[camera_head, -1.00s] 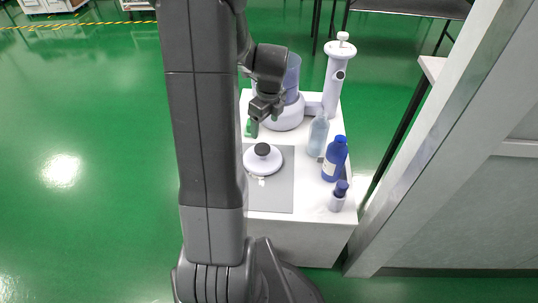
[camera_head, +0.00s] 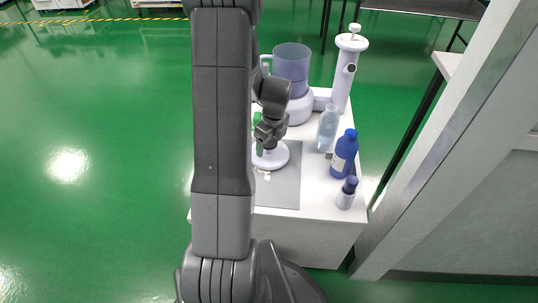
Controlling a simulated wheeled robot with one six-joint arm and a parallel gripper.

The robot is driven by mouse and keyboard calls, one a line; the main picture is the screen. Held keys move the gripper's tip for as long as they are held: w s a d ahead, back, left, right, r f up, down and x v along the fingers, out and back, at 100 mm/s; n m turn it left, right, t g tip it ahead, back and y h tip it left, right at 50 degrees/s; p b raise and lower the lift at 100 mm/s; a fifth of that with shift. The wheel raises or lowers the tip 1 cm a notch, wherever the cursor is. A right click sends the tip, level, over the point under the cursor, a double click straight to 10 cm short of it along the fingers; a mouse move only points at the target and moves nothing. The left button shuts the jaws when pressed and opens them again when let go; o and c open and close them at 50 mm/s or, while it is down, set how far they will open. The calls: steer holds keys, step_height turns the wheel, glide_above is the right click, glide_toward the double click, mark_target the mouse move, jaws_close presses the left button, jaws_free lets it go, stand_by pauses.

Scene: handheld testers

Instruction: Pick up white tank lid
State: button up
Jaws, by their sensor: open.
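The white tank lid (camera_head: 278,159) is a round white disc with a dark knob on top. It lies on a grey mat (camera_head: 286,188) on the white table. My gripper (camera_head: 267,147) is open, right over the lid at its knob. The gripper hides the knob and part of the lid, so I cannot tell whether the fingers touch it.
A white device with a clear bluish tank (camera_head: 291,66) stands behind the lid, beside a tall white column (camera_head: 347,72). A clear bottle (camera_head: 327,128), a blue bottle (camera_head: 344,155) and a small blue-capped bottle (camera_head: 347,194) stand right of the mat. A grey partition (camera_head: 440,150) is further right.

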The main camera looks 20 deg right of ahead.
steer(key=shift+f, duration=0.1)
steer(key=c, duration=1.1)
